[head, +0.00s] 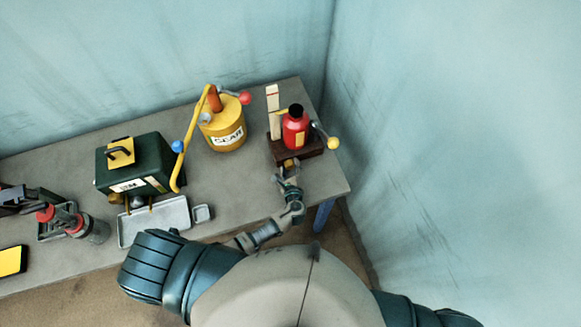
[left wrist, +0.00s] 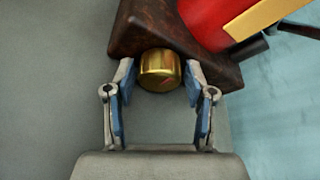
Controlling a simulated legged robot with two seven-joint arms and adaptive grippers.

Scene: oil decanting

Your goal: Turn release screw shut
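The release screw, a round brass knob (left wrist: 160,70), sits at the edge of a dark brown base (left wrist: 128,35). In the head view the base (head: 312,148) carries a red bottle-like body (head: 295,130) with a black top. My left gripper (head: 290,176) is at the near side of this base. In the left wrist view its two fingers (left wrist: 161,78) stand on either side of the knob, their tips close to it with what look like narrow gaps. Contact is hard to judge. My right gripper is out of view.
A lever with a yellow ball (head: 333,143) sticks out right of the red body. A yellow can (head: 222,128) with a red-knobbed handle, a dark green box (head: 135,168) and a grey tray (head: 153,222) stand left on the table (head: 232,180). A wall is close on the right.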

